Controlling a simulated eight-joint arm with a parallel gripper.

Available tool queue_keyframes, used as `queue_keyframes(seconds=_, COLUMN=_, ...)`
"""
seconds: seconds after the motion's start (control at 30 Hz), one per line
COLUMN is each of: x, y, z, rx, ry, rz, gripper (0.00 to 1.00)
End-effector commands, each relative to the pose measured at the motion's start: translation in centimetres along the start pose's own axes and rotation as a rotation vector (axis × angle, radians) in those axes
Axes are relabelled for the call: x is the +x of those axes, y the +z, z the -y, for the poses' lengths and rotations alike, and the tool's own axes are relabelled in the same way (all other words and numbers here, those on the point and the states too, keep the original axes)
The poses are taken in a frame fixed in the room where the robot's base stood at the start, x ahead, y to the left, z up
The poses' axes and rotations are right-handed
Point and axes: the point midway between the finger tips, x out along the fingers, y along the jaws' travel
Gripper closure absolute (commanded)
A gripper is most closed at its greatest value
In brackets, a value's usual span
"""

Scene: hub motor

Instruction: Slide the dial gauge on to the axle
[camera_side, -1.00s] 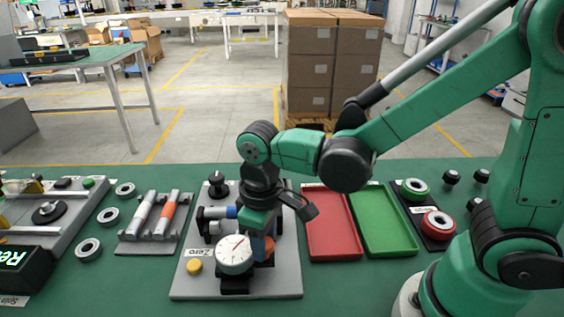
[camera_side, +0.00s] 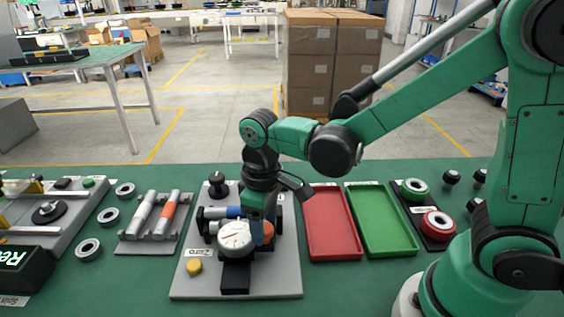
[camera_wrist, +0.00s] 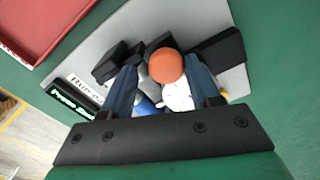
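The dial gauge (camera_side: 236,236), with a white round face, sits upright on a black slide (camera_side: 236,277) on the grey plate. It also shows in part, as a white patch, in the wrist view (camera_wrist: 178,98). An orange round knob (camera_wrist: 165,66) is just beside it. My gripper (camera_side: 260,232) reaches down there, its two blue fingers (camera_wrist: 160,68) on either side of the knob. The right finger looks close against it, with a small gap at the left; whether they grip is unclear. The axle, apparently on the bench unit (camera_side: 222,212) behind the gauge, is largely hidden.
The grey plate (camera_side: 185,287) carries a yellow button (camera_side: 194,266) and a black knob (camera_side: 217,184). A red tray (camera_side: 330,225) and a green tray (camera_side: 382,222) lie to the right. A rack with rods (camera_side: 155,225) stands to the left.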

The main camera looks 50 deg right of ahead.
Motion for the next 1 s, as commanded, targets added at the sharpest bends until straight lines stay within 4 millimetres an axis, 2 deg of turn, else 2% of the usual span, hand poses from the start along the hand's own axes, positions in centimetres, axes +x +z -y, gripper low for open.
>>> queue_keyframes(seconds=0.07, x=0.0, y=0.0, z=0.0, rx=0.001, ry=-0.001, rz=0.001, gripper=0.3)
queue_keyframes(seconds=0.43, x=-0.4, y=0.1, z=0.2, rx=-0.002, ry=-0.005, rz=0.004, gripper=0.3)
queue_keyframes(seconds=0.8, x=-4.6, y=0.0, z=0.1, rx=-0.001, ry=-0.004, rz=0.003, gripper=0.3)
queue_keyframes(seconds=1.0, x=-5.6, y=0.1, z=0.1, rx=-0.001, ry=-0.003, rz=0.002, gripper=0.3)
